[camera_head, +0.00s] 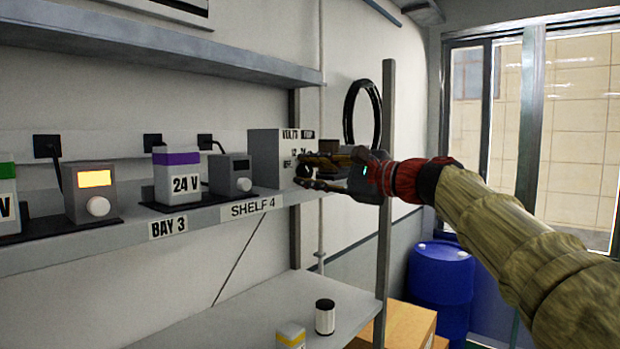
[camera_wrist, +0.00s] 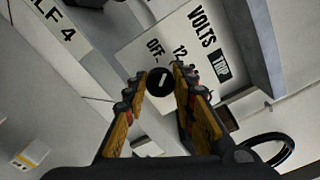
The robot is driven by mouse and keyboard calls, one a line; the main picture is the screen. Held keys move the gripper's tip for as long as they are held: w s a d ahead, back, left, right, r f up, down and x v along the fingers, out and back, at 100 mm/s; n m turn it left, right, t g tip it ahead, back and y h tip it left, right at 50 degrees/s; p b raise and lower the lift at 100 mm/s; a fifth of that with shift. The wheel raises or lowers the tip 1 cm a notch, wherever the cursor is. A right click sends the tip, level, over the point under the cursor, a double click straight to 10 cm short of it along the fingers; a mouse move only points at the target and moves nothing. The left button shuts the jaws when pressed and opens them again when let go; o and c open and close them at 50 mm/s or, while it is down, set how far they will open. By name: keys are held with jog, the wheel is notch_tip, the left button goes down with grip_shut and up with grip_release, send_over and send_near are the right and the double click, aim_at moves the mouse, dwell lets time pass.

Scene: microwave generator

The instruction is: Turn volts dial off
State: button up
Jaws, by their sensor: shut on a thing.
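The volts dial (camera_wrist: 160,82) is a small round black knob with a white pointer line. It sits on the light grey front of a box (camera_head: 272,157) at the right end of the shelf. The wrist view shows the printed words VOLTS, OFF, 12 and TRIP on the panel (camera_wrist: 163,30). The pointer line slants toward the upper right there, away from OFF; its exact setting I cannot tell. My gripper (camera_head: 302,171) reaches the panel from the right. Its two fingers (camera_wrist: 158,92) are shut on the dial, one at each side. In the head view the fingers mostly hide the dial.
Grey power units with labelled blocks, one reading 24 V (camera_head: 181,183), stand left of the box on the shelf (camera_head: 200,218). A metal upright (camera_head: 385,235) and a hanging black coil (camera_head: 350,105) are near my arm. A blue barrel (camera_head: 441,285) stands below.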

dwell(0.4)
jog(key=o, duration=1.2)
jog(key=shift+c, duration=0.2)
jog(key=shift+d, duration=0.1)
jog(key=v, duration=0.8)
